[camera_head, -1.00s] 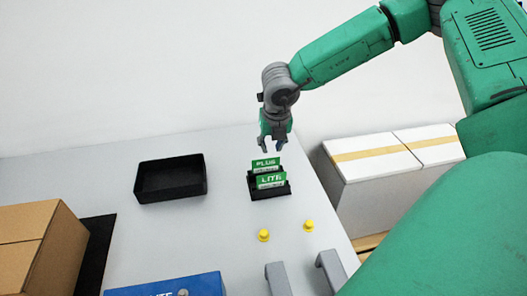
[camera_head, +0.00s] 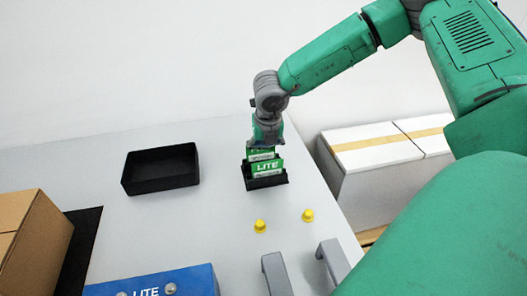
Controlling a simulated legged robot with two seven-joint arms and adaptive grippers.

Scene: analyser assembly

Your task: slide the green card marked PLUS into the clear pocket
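The green PLUS card (camera_head: 261,156) stands in a small black holder (camera_head: 267,183), behind a green card marked LITE (camera_head: 267,168). Its lettering is now hidden by my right gripper (camera_head: 266,145). The gripper points down at the card's top edge. Its fingertips are hard to make out, so I cannot tell whether they are closed on the card. A blue unit (camera_head: 190,281) at the bottom edge carries the lettering LITE; I cannot make out a clear pocket on it. My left gripper is out of view.
An empty black tray (camera_head: 160,169) lies left of the holder. Two yellow knobs (camera_head: 260,226) and two grey handles (camera_head: 277,276) are nearer me. A cardboard box (camera_head: 30,245) stands at the left on a black mat (camera_head: 80,250). White boxes (camera_head: 375,165) stand beyond the table's right edge.

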